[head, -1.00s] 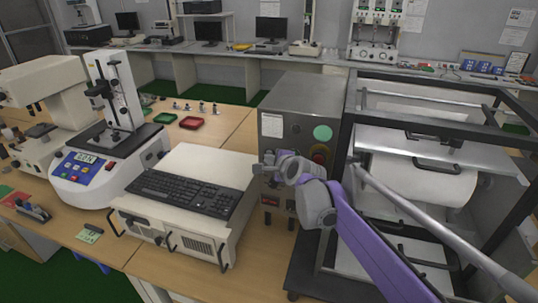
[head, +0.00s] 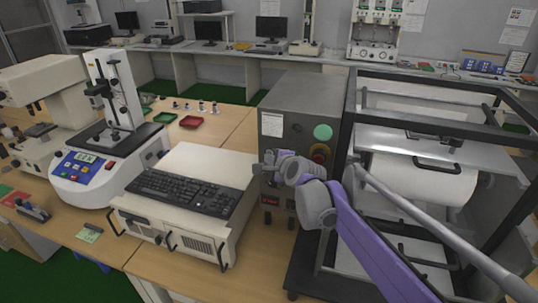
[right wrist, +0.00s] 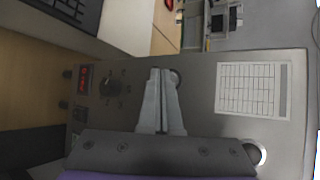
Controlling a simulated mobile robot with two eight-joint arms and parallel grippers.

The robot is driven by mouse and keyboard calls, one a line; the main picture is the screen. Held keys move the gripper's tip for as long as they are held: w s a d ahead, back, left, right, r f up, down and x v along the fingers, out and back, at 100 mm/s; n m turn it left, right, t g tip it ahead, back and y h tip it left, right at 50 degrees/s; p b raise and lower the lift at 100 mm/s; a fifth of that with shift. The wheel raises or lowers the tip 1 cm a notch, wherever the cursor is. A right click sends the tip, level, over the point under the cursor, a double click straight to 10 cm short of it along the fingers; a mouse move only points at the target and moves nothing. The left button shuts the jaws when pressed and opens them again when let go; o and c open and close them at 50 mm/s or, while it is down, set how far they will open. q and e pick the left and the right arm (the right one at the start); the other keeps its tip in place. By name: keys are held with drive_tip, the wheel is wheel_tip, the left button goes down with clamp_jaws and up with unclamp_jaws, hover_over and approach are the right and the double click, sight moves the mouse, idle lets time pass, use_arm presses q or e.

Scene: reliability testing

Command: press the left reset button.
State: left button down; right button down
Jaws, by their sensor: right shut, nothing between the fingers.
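The grey metal control box (head: 288,115) stands mid-picture in the head view. My right gripper (head: 262,166) is at its front, shut and empty. In the right wrist view its fingertips (right wrist: 161,72) lie over a round button (right wrist: 176,78) with a metal rim, mostly hidden behind them; I cannot tell whether they touch it. Another round, pale button with a metal ring (right wrist: 257,154) shows at the lower right. No reset label is legible. My left gripper is out of view.
A white unit with a keyboard (head: 183,192) stands left of the box. A black-framed machine with a roller (head: 420,177) stands close at the right. The box also carries a paper sheet (right wrist: 252,88), a dial (right wrist: 111,85) and a red display (right wrist: 84,80).

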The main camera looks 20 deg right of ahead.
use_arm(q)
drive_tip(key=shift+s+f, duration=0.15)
use_arm(e)
drive_tip(key=shift+s+a, duration=0.25)
drive_tip(key=shift+s, duration=0.2)
drive_tip(key=shift+a, duration=0.1)
